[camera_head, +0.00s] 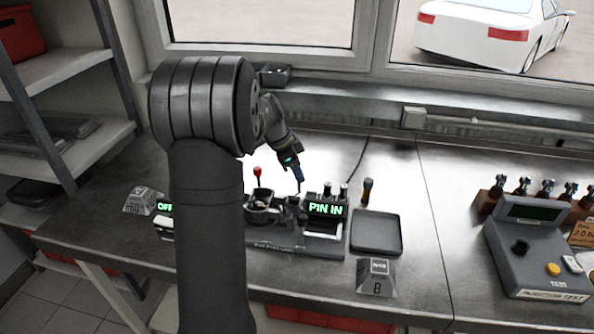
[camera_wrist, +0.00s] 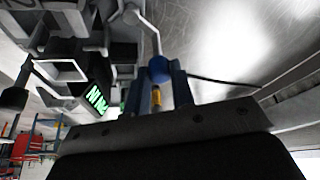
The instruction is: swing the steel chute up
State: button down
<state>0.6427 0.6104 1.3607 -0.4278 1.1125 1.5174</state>
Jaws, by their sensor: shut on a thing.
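My gripper (camera_head: 298,184) is over the fixture on the bench, in front of the window. In the wrist view its two fingers (camera_wrist: 156,88) are closed around a blue ball knob (camera_wrist: 158,69). The knob sits on the end of a thin bent steel rod (camera_wrist: 150,30) that runs up to the fixture. A grey square-mouthed channel piece (camera_wrist: 62,72) shows left of the knob; I cannot tell whether it is the steel chute. The chute is not clearly distinguishable in the head view, where the parts near the gripper are small and dark.
The fixture has a green "PIN IN" display (camera_head: 325,209) and a red-knobbed lever (camera_head: 257,171). An injector tester (camera_head: 540,260) stands far right. Bare bench lies between tray and tester.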

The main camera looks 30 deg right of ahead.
jog(key=c, duration=1.3)
grip_release()
jog(key=shift+o, duration=0.2)
jog(key=shift+r, duration=0.1)
jog(key=v, duration=1.7)
jog(key=shift+a, duration=0.2)
jog(key=x, duration=1.7)
jog(key=shift+d, duration=0.15)
